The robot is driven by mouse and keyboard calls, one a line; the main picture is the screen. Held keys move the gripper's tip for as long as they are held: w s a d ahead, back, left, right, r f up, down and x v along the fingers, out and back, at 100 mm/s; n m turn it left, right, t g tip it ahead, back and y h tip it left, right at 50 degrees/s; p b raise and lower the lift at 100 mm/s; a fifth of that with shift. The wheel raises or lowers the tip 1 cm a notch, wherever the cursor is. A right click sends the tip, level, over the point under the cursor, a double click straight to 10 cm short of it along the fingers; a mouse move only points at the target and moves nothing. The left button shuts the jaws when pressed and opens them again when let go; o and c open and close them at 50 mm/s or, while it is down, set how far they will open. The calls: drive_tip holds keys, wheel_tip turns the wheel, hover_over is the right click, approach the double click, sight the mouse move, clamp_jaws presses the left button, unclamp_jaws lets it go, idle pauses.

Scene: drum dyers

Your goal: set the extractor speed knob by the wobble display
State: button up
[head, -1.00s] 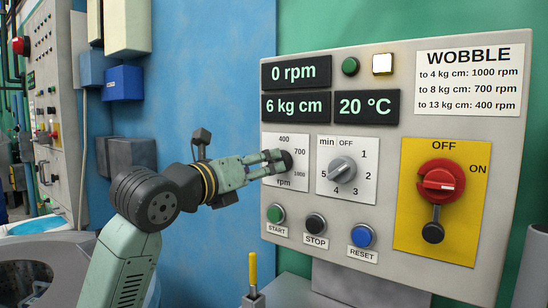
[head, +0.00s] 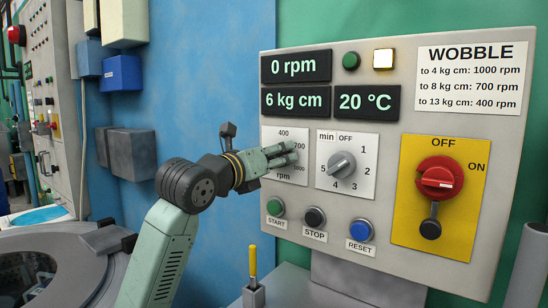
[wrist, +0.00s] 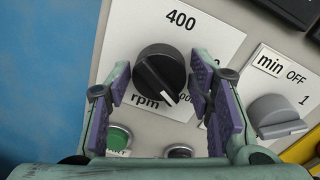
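The black speed knob (wrist: 160,72) is on a white rpm plate (wrist: 215,40). Its white pointer faces down and slightly right, between "rpm" and the partly covered 1000 mark, nearer 1000. My gripper (wrist: 162,92) is open, with one purple-padded finger on each side of the knob and gaps showing. In the head view my gripper (head: 290,155) is in front of the rpm plate (head: 271,137) and mostly hides the knob. The wobble display (head: 296,102) reads 6 kg cm. The wobble chart (head: 471,80) gives to 4: 1000, to 8: 700, to 13: 400 rpm.
The speed display (head: 296,66) reads 0 rpm; the temperature display (head: 366,102) reads 20 °C. The timer knob (head: 341,165) is close to the right. START (head: 275,206), STOP (head: 314,217) and RESET (head: 360,230) buttons are below. A red switch (head: 440,178) is farther right.

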drive_tip(key=c, duration=0.7)
drive_tip(key=shift+c, duration=0.2)
drive_tip(key=shift+n, duration=0.3)
drive_tip(key=n+b, duration=0.1)
drive_tip(key=n, duration=0.9)
drive_tip(key=shift+a+n+g, duration=0.1)
drive_tip(key=shift+n+g, duration=0.2)
drive_tip(key=shift+n, duration=0.1)
drive_tip(key=shift+w, duration=0.1)
drive_tip(key=o, duration=1.2)
drive_tip(key=shift+c, duration=0.2)
